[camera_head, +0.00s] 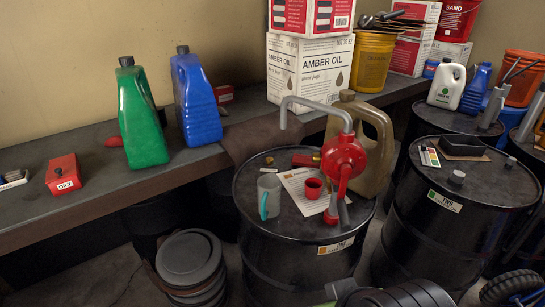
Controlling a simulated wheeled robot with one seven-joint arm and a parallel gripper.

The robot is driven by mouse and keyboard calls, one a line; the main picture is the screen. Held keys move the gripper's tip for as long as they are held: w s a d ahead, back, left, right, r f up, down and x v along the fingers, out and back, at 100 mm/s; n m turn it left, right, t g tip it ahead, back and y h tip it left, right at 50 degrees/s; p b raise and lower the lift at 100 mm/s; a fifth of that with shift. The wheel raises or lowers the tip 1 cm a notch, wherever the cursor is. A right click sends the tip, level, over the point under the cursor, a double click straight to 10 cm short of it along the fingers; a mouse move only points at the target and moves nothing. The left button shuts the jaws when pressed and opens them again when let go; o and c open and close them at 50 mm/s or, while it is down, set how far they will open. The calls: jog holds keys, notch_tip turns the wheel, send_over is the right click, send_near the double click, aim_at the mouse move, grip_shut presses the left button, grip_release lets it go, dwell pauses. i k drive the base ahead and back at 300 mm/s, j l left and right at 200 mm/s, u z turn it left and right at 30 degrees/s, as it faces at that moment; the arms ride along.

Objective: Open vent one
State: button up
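A black drum (290,262) stands in the middle, with a small label (336,246) on its side that I cannot read clearly. A red rotary pump (344,157) with a grey curved spout stands on its top. A small grey cap (269,160) near the back left of that top may be its vent; I cannot tell whether it is open or shut. A second drum (420,215), labelled TWO, stands to the right, with a grey cap (456,178) on its top. My gripper is not in view. Dark rounded parts at the bottom edge may be my arm.
A bench (95,195) with green and blue jugs runs behind. Dark stacked lids (188,258) stand left of the drum.

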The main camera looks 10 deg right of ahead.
aim_at(269, 160)
jog(key=i+j+z, duration=0.35)
jog(key=j, duration=0.25)
jog(key=i+j+z, duration=0.2)
jog(key=j, duration=0.15)
jog(key=j+z, duration=0.2)
jog(key=i+j+z, duration=0.35)
jog(key=i+j, duration=0.15)
jog(key=j, duration=0.3)
